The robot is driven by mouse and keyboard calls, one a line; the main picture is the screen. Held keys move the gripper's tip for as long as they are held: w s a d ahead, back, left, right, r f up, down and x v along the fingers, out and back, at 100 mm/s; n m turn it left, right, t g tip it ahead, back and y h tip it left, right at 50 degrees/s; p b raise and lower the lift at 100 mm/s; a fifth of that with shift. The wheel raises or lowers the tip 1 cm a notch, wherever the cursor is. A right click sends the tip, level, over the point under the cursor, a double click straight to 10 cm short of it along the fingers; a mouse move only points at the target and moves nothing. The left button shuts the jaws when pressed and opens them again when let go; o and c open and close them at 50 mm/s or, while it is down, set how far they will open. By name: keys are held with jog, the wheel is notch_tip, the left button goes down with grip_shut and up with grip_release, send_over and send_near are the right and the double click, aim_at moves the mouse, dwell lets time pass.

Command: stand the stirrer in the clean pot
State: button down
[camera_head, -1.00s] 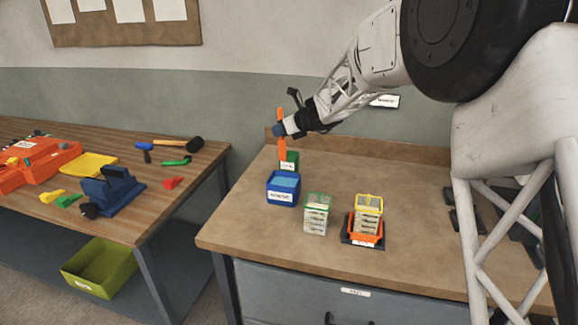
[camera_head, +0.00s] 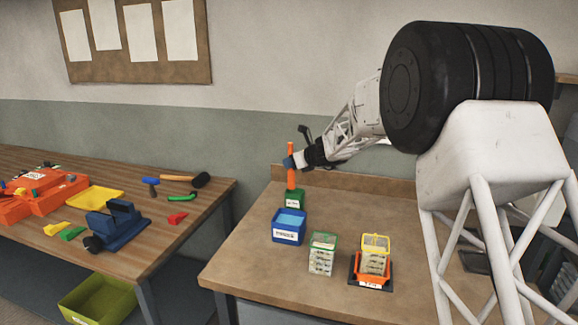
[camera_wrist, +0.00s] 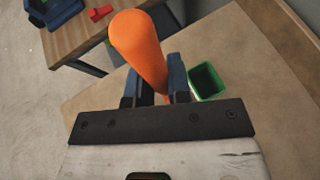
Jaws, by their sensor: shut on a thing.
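My gripper (camera_head: 294,161) is shut on the orange stirrer (camera_head: 291,151) and holds it roughly upright at the back left of the bench. The stirrer's thick end (camera_wrist: 135,36) points toward the wrist camera, between the blue fingers (camera_wrist: 154,88). A small green pot (camera_head: 295,198) with a white label stands behind a blue pot (camera_head: 289,231) that looks filled with something light blue. In the wrist view the green pot (camera_wrist: 207,82) looks empty and lies just right of the fingers. The stirrer's lower end is hidden there. Neither label is readable.
A green-topped box (camera_head: 322,256) and a yellow-topped box (camera_head: 375,250) in an orange tray stand to the right of the pots. The bench's back ledge (camera_head: 390,184) is close behind my gripper. A tool table (camera_head: 130,260) stands left across a gap.

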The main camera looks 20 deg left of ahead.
jog(key=w+f, duration=0.1)
jog(key=w, duration=0.5)
jog(key=shift+w+a+f+y, duration=0.2)
jog(key=shift+w+f+y, duration=0.15)
jog(key=shift+f+y, duration=0.05)
jog(key=shift+f, duration=0.1)
notch_tip(320, 180, down, 10)
dwell(1.7)
dwell(0.4)
jog(key=c, duration=1)
grip_release()
jog(key=shift+d, duration=0.1)
jog(key=shift+v, duration=3.85)
